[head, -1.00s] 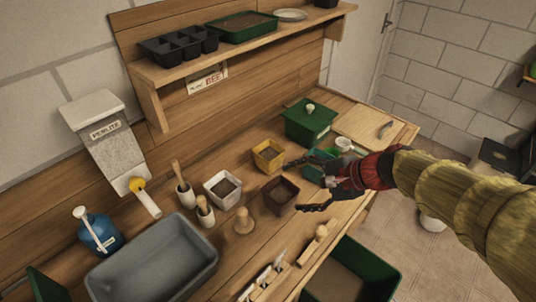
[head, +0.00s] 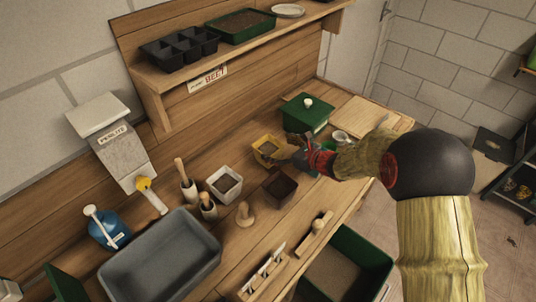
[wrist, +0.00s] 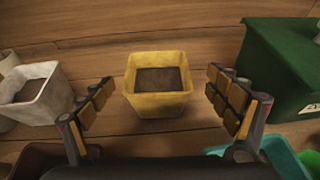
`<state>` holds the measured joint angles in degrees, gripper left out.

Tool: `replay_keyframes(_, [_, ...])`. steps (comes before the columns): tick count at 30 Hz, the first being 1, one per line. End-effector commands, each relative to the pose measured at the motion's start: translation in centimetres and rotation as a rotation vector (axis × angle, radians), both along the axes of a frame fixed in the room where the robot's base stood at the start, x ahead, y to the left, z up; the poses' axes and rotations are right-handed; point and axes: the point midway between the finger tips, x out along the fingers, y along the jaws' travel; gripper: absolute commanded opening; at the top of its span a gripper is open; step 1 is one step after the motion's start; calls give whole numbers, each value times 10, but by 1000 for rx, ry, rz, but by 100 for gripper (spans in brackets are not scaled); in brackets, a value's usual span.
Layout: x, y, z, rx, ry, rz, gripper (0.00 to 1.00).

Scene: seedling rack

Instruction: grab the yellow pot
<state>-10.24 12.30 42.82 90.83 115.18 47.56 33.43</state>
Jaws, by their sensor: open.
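The yellow pot (head: 264,154) is square, holds dark soil and stands upright on the wooden bench. In the wrist view the yellow pot (wrist: 158,88) lies ahead, centred between my fingers. My gripper (head: 278,153) is at the pot's near right side in the head view and hides part of it. In the wrist view my gripper (wrist: 160,106) is open, with one finger to each side of the pot and visible gaps between. Nothing is held.
A white pot (head: 223,184) and a brown pot (head: 280,188) stand near the yellow one. A lidded green box (head: 305,117) stands on its far right. A grey tub (head: 160,262) is at the front left. A teal container (wrist: 258,150) lies close to my right finger.

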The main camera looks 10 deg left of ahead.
Motion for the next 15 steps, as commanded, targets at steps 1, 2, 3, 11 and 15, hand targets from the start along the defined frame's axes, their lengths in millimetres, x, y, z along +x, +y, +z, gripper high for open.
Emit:
replay_keyframes(1, [2,3,-2,0,-1,0,89])
replay_keyframes(2, [2,4,-2,0,-1,0,89])
replay_keyframes(3, [4,8,-4,0,-2,1,89])
replay_keyframes(11, [19,37,-19,-1,-1,2,89])
replay_keyframes(15, [23,41,-19,-1,-1,-1,89])
